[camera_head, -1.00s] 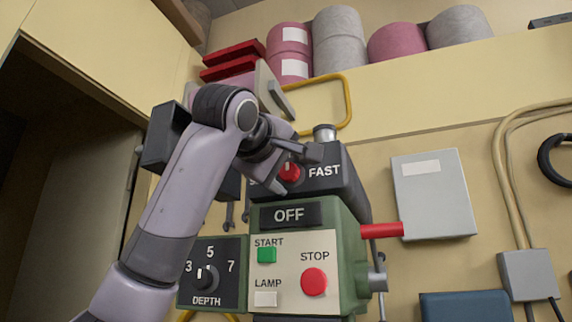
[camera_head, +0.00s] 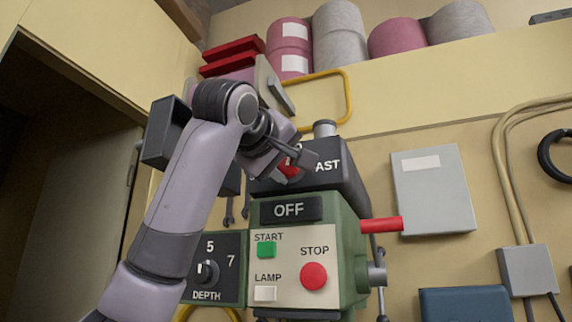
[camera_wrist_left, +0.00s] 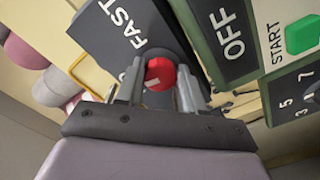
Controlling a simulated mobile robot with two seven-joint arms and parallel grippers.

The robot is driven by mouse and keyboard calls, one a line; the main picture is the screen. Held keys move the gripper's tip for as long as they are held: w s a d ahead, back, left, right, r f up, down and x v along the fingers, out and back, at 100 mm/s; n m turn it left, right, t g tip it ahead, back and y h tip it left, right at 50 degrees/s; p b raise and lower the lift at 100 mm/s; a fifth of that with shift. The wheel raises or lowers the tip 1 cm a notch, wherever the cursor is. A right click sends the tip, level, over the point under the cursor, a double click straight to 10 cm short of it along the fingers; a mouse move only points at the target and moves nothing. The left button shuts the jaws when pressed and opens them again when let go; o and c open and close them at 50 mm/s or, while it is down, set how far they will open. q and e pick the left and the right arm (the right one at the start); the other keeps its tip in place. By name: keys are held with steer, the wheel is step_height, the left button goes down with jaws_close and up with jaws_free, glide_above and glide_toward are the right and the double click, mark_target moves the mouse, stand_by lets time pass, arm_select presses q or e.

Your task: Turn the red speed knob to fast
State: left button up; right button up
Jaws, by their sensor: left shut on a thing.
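The red speed knob (camera_head: 291,162) sits on the dark sloped panel at the top of the green machine, left of the FAST label (camera_head: 327,165). My left gripper (camera_head: 293,168) is at the knob, with one finger on each side, shut on it. My right gripper is not in view.
Below the knob are the OFF display (camera_head: 289,209), green START button (camera_head: 266,250), red STOP button (camera_head: 314,276) and DEPTH dial (camera_head: 207,271). A red lever (camera_head: 381,225) sticks out right of the machine. A grey wall box (camera_head: 433,190) hangs further right.

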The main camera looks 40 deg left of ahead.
arm_select(q)
steer(key=m, duration=0.4)
steer(key=shift+m, duration=0.3)
steer(key=m, duration=0.4)
steer(key=shift+m, duration=0.4)
steer(key=shift+f, duration=0.1)
steer(key=o, duration=1)
steer(key=shift+o, duration=0.2)
steer(key=shift+s, duration=0.15)
